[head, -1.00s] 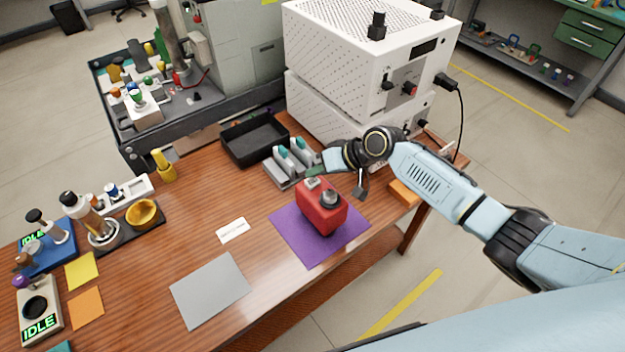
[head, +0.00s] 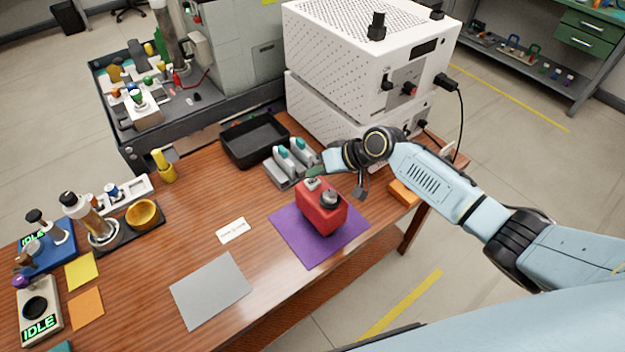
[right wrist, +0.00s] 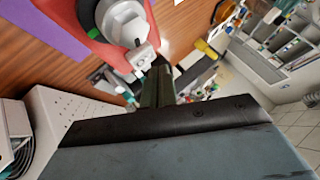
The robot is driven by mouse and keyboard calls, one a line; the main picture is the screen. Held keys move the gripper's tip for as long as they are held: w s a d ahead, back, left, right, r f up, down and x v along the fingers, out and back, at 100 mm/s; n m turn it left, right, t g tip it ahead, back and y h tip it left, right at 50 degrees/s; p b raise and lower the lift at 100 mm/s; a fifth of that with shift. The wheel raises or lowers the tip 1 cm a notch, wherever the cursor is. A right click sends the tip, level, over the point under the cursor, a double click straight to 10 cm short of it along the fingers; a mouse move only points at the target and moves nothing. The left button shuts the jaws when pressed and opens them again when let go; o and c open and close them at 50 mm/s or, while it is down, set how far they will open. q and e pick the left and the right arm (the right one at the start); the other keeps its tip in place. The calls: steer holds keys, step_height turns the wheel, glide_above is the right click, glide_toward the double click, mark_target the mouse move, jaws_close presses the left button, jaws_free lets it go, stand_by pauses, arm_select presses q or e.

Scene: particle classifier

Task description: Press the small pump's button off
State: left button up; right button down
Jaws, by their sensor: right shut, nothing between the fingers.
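The small pump (head: 322,214) is a red box with a grey round fitting (head: 330,197) and a small pale switch or button (head: 312,183) on top. It stands on a purple mat (head: 290,236). My right gripper (head: 315,173) is shut and empty, its dark green fingertips just above and behind the pale button. In the right wrist view the shut fingers (right wrist: 158,80) point at the pale button piece (right wrist: 142,56) on the red pump, very near it; I cannot tell whether they touch. The button's on or off state is not clear. My left gripper is not in view.
A grey rack with teal-topped pieces (head: 284,175) and a black tray (head: 230,150) lie behind the pump. Stacked white machines (head: 330,80) stand at the back right. An orange block (head: 403,192) lies near the right edge. The table front around a grey sheet (head: 210,290) is open.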

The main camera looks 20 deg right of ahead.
mark_target(317, 182)
steer(key=shift+f, duration=0.1)
stand_by(0.4)
steer(key=shift+f+b, duration=0.3)
steer(key=shift+f, duration=0.05)
steer(key=shift+f+b, duration=0.65)
steer(key=shift+f, duration=0.25)
stand_by(0.8)
steer(key=shift+r, duration=0.15)
steer(key=shift+r+p, duration=1.15)
steer(key=shift+p, duration=0.05)
step_height(317, 182, up, 5)
steer(key=p, duration=0.4)
steer(key=shift+r+p, duration=0.1)
steer(key=shift+p, duration=0.3)
